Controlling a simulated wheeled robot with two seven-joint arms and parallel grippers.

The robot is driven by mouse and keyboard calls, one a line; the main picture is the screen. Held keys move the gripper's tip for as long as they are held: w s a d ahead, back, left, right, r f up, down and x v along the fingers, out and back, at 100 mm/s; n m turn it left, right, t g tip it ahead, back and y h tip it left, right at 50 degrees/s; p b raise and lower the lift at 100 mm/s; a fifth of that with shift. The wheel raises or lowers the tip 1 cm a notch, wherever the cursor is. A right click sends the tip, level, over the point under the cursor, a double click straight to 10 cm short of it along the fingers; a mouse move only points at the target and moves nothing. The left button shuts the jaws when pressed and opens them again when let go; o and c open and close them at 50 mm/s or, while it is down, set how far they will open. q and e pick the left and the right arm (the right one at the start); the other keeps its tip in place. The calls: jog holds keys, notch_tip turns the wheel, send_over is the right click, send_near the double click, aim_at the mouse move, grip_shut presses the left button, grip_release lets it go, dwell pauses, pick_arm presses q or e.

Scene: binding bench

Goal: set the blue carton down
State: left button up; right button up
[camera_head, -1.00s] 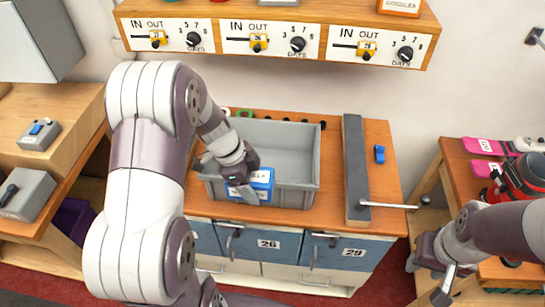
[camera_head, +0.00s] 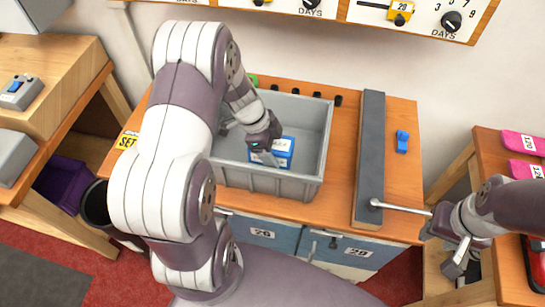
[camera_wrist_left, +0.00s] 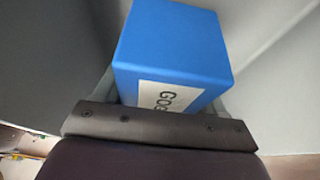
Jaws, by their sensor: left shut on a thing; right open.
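The blue carton (camera_head: 283,150) has a white label and is inside the grey bin (camera_head: 262,180) on the bench. Whether the carton touches the bin floor I cannot tell. My right gripper (camera_head: 455,250) is open and empty at the right, beside the bench.
A long dark grey bar (camera_head: 370,160) lies on the bench right of the bin, with a metal rod (camera_head: 405,207) at its front end. A small blue item (camera_head: 402,141) lies further right. Pink tags (camera_head: 522,143) lie on the right table. A shelf with dials hangs above.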

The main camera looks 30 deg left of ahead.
pick_arm(q)
jog(key=shift+s+f, duration=0.15)
jog(key=shift+f, duration=1.8)
jog(key=o, duration=1.1)
jog(key=shift+f, duration=0.1)
